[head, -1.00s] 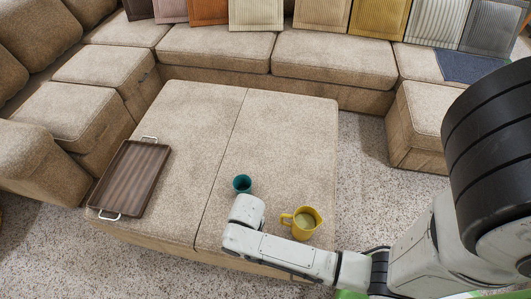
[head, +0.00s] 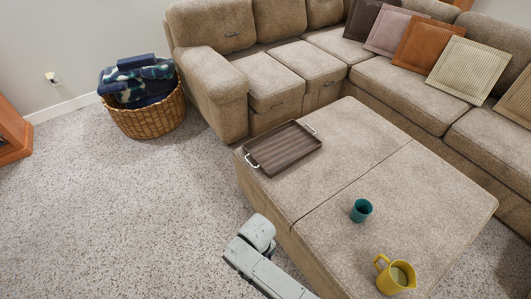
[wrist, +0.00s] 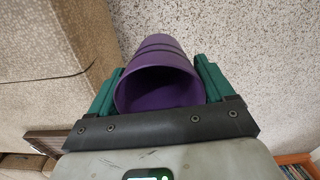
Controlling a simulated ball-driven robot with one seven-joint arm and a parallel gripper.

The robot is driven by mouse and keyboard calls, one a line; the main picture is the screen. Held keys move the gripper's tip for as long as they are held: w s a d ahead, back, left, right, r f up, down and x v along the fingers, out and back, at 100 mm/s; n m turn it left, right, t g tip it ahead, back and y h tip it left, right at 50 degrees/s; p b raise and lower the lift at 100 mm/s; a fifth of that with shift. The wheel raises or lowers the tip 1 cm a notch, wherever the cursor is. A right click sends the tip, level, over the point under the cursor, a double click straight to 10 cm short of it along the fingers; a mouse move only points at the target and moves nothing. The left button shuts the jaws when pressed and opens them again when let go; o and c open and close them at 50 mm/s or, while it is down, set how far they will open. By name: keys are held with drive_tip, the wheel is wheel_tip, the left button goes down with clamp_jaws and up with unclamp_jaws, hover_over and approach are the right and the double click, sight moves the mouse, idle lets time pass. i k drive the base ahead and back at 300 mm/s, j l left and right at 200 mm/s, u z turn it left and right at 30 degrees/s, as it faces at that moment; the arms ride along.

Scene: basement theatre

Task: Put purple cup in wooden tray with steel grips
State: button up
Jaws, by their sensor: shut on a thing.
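The purple cup (wrist: 160,78) is between the green fingers of my gripper (wrist: 158,90) in the wrist view, with its open mouth toward the camera. My gripper is shut on it. The wooden tray with steel grips (head: 284,150) lies empty on the left part of the beige ottoman in the head view. A part of the tray also shows at the lower left of the wrist view (wrist: 48,142). In the head view my wrist is beside the ottoman's front left side, over the floor; the fingers and cup are hidden there.
A teal cup (head: 361,211) and a yellow jug (head: 396,277) stand on the right part of the ottoman (head: 350,150). A wicker basket with blankets (head: 147,115) stands on the floor by the sofa (head: 262,80). The speckled floor at left is clear.

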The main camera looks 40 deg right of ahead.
sight(270, 154)
drive_tip(key=i+j+u, duration=0.15)
drive_tip(key=j, duration=0.25)
drive_tip(key=i+j+u, duration=0.3)
drive_tip(key=i+j, duration=0.2)
drive_tip(key=j, duration=0.2)
drive_tip(key=i+j+z, duration=0.1)
drive_tip(key=i+z, duration=0.25)
drive_tip(key=i, duration=0.2)
drive_tip(key=i+j+z, duration=0.35)
drive_tip(key=i, duration=0.2)
drive_tip(key=i+l+z, duration=0.15)
drive_tip(key=z, duration=0.3)
drive_tip(key=i+z, duration=0.25)
drive_tip(key=z, duration=0.2)
drive_tip(key=i+z, duration=0.2)
drive_tip(key=z, duration=0.25)
drive_tip(key=i+j+z, duration=0.1)
drive_tip(key=z, duration=0.35)
drive_tip(key=i, duration=0.1)
